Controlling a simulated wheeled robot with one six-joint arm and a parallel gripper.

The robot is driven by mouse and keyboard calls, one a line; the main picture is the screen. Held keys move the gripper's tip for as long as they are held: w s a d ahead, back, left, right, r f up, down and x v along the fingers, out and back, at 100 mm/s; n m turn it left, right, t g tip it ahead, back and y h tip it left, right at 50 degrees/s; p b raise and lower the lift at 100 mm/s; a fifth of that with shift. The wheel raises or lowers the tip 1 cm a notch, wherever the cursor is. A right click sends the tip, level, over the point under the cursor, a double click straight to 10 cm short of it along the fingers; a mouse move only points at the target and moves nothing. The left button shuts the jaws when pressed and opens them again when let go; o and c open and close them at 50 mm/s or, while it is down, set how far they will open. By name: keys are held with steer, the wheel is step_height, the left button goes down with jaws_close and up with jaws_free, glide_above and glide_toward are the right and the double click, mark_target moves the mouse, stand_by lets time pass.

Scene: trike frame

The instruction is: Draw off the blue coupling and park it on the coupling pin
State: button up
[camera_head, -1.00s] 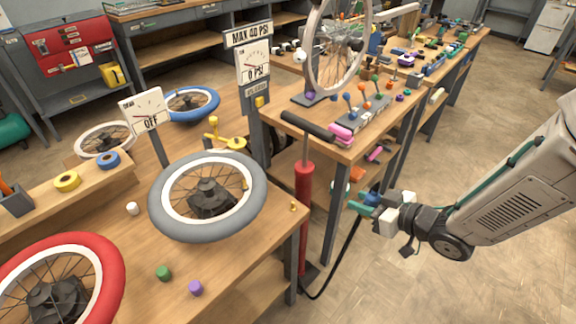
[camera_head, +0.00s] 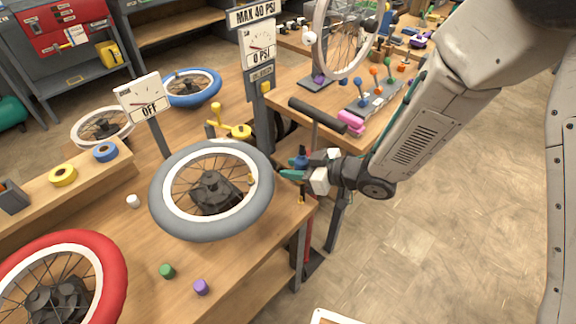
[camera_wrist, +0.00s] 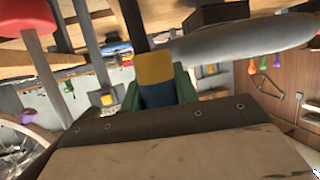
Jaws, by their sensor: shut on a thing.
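My gripper (camera_head: 292,171) is shut on the blue coupling (camera_head: 299,162) at the right edge of the near bench, just right of the grey-tyred wheel (camera_head: 170,212). In the wrist view, the blue coupling (camera_wrist: 158,96) sits between my green fingers, with a yellow part at its far end. A small brass-coloured piece (camera_head: 302,199) stands by the bench edge just below my gripper; I cannot tell whether it is the coupling pin. The red pump (camera_head: 307,245) is largely hidden behind my gripper and the bench. The hose is mostly hidden.
The pump's black handle (camera_head: 317,114) rises close behind my gripper. A gauge sign (camera_head: 259,47) reads 0 PSI, and another sign (camera_head: 143,98) reads OFF. Green (camera_head: 167,271) and purple (camera_head: 201,287) caps lie on the near bench. The floor at right is open.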

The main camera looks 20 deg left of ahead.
steer(key=shift+w+d, duration=0.1)
steer(key=shift+d, duration=0.05)
steer(key=shift+f, duration=0.1)
steer(key=shift+f, duration=2.8)
steer(key=shift+f, duration=1.7)
steer(key=o, duration=1.1)
steer(key=shift+o, duration=0.2)
